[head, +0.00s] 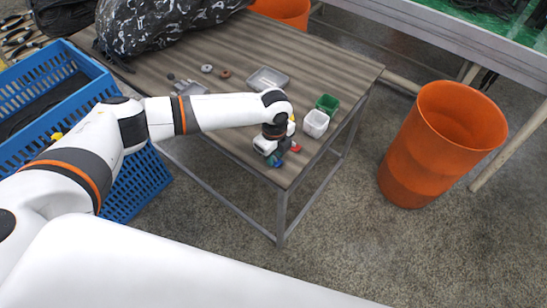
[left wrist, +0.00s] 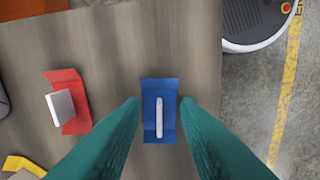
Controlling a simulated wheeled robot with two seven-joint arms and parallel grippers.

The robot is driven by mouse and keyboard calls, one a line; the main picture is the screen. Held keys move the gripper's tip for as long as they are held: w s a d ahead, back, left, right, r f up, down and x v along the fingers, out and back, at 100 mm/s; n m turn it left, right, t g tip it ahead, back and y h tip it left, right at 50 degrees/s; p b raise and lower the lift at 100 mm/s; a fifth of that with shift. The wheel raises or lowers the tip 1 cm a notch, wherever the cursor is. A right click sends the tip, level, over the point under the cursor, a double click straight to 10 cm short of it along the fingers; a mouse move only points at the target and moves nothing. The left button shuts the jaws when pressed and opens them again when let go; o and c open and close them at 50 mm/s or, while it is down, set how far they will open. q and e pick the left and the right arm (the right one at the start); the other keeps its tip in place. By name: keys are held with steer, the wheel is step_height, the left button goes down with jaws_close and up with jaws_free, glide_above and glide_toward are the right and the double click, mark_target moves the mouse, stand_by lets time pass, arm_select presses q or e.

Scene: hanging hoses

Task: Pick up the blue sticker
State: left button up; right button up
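The blue sticker (left wrist: 151,125), a blue square with a raised white strip in its middle, lies on the striped table near its edge in the left wrist view. My left gripper (left wrist: 160,102) is open, with its teal fingers to the left and right of the sticker. The fingertips look apart from it; the height above the table is hard to tell. My right gripper is in neither view.
A red sticker (left wrist: 77,116) and a yellow one (left wrist: 22,165) lie left of the blue one. A blue crate (head: 140,190) is left; an orange barrel (head: 425,150) stands right, on open floor.

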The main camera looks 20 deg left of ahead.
arm_select(q)
jaws_close()
steer(key=shift+r, duration=0.1)
